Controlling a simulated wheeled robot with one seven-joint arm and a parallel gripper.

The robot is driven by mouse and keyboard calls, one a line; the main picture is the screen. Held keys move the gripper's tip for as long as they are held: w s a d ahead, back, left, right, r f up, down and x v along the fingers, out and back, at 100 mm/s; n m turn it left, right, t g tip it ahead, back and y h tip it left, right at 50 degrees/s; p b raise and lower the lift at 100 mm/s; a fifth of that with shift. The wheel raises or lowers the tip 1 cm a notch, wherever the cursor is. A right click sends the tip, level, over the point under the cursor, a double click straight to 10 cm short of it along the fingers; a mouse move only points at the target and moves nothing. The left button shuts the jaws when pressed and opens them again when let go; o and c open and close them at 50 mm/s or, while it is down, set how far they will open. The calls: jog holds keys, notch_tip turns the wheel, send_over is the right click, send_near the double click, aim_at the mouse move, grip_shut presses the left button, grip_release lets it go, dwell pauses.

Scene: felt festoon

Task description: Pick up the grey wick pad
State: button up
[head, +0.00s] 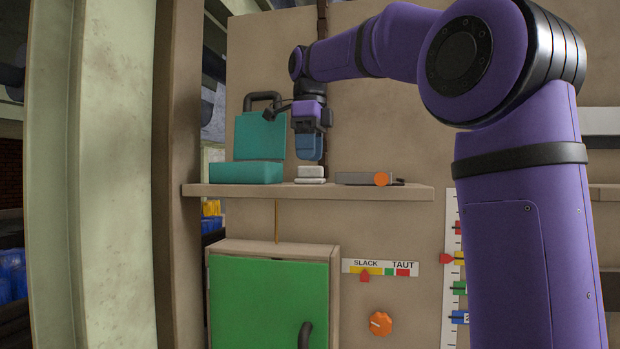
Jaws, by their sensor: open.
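A small stack of pale, flat pads stands on the wooden shelf (230,190). It has a light grey-white upper pad (311,171) on a similar lower pad (310,181). I take the grey wick pad to be in this stack, but cannot tell which one it is. My gripper (311,160) points down just above the stack, with its blue fingers open. The fingertips are close to the upper pad; I cannot tell whether they touch it. Nothing shows held between the fingers.
An open teal box (246,173) stands left of the stack, its lid raised close to my gripper. A flat grey tool with an orange knob (381,179) lies to the right. Below are a green cabinet door (268,303), a SLACK/TAUT gauge (379,268) and an orange dial (379,323).

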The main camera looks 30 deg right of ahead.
aim_at(310, 167)
jog(key=shift+w+d+f, duration=0.1)
jog(key=shift+d+f, duration=0.05)
jog(key=shift+f, duration=1.7)
grip_shut()
jog(key=shift+r, duration=0.2)
